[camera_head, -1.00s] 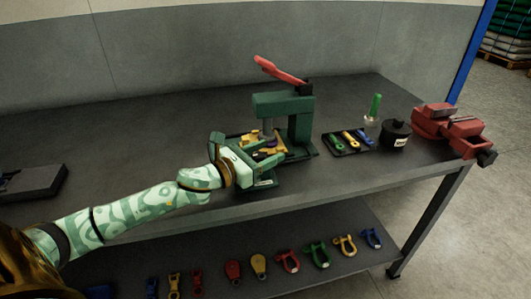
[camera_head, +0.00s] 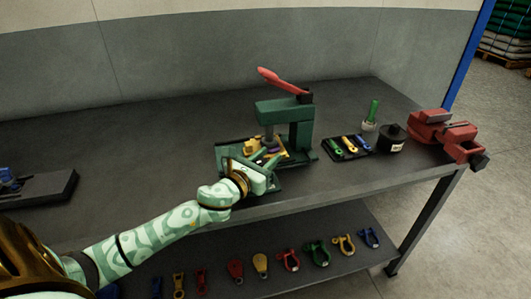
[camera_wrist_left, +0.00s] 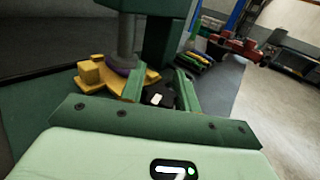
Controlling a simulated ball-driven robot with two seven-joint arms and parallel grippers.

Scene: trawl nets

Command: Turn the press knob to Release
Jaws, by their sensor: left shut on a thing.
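The green press (camera_head: 287,110) with its red lever (camera_head: 282,80) stands on the bench, the lever raised to the upper left. A yellow piece (camera_head: 252,147) lies under the ram on the press base, and it shows in the left wrist view (camera_wrist_left: 93,75). The black press knob (camera_wrist_left: 158,97), with a white mark on it, is between my left gripper's fingers in the wrist view. My left gripper (camera_head: 266,162) is at the front of the press base, shut on the knob. The knob's lettering cannot be read. My right gripper is not in view.
A tray of small coloured tools (camera_head: 346,147), a black pot (camera_head: 392,139), a green-handled brush (camera_head: 371,114) and a red vise (camera_head: 446,135) stand right of the press. Several coloured shackles (camera_head: 317,253) lie on the lower shelf. The bench left of the press is mostly clear.

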